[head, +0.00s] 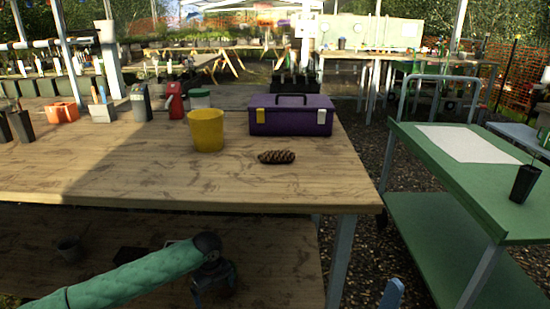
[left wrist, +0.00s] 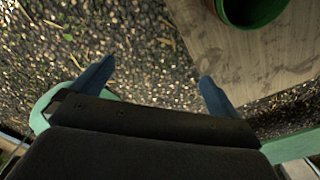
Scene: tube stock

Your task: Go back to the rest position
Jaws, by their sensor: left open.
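My left gripper (left wrist: 156,72) shows in the left wrist view with its two blue fingers wide apart and nothing between them. Gravel lies below it. The green-sleeved left arm with a dark joint crosses the lower left, in front of the table's lower shelf (head: 275,285).
A yellow pot (head: 207,130), a purple toolbox (head: 290,117) and a pine cone (head: 277,157) stand or lie on the table. A green table (head: 455,190) with a dark pot (head: 524,183) is at the right. Gravel floor (head: 385,160) lies between the tables.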

